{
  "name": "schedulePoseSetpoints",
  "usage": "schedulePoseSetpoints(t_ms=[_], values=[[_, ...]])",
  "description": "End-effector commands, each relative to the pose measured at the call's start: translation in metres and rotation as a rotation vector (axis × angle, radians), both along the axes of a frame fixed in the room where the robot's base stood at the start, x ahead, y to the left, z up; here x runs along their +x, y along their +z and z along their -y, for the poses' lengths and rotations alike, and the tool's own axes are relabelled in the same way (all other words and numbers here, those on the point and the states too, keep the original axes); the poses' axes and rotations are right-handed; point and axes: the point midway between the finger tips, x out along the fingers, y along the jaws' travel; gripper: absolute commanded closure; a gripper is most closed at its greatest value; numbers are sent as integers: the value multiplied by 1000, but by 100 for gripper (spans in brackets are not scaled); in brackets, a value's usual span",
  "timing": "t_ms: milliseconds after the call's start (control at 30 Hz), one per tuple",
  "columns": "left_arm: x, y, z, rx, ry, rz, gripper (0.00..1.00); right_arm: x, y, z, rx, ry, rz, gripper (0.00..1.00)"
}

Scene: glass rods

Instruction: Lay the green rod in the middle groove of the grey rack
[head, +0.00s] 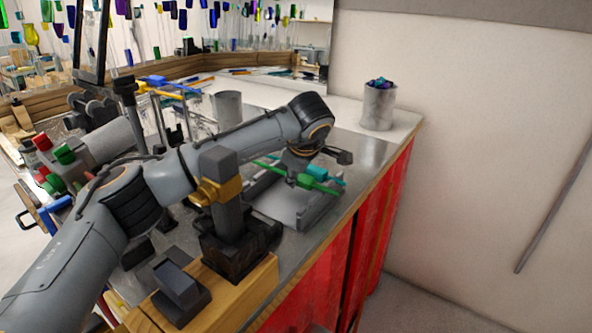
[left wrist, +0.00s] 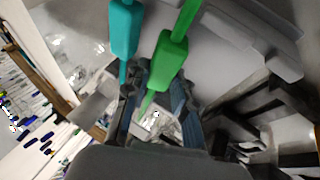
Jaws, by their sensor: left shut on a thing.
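The green rod (head: 314,184) has a thicker green block on it and lies across the grey rack (head: 318,214) in the head view. My left gripper (head: 297,172) is shut on the green rod. In the left wrist view the rod (left wrist: 168,60) passes between the fingers (left wrist: 160,105). A teal rod (head: 330,175) lies close beside it, on its far side in the head view, and apart from the fingers in the left wrist view (left wrist: 124,30). My wrist hides part of the rack. I cannot tell whether the green rod touches a groove. My right gripper is not in view.
A grey cup (head: 378,106) of dark coloured pieces stands at the table's back right corner. A grey upright post with a yellow clamp (head: 208,190) stands near the front. A grey cylinder (head: 228,105) stands behind my arm. The metal tabletop (head: 366,150) is clear to the rack's right.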

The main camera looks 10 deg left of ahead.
Motion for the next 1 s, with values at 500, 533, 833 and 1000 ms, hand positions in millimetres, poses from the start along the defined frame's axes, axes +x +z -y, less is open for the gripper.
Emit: schedulePoseSetpoints(t_ms=[500,533,833,1000], values=[[1,-9,0,0,1,2,68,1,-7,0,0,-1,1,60],[1,-9,0,0,1,2,62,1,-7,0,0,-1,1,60],[0,-9,0,0,1,1,48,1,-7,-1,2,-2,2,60],[1,-2,0,0,2,3,48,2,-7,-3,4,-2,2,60]])
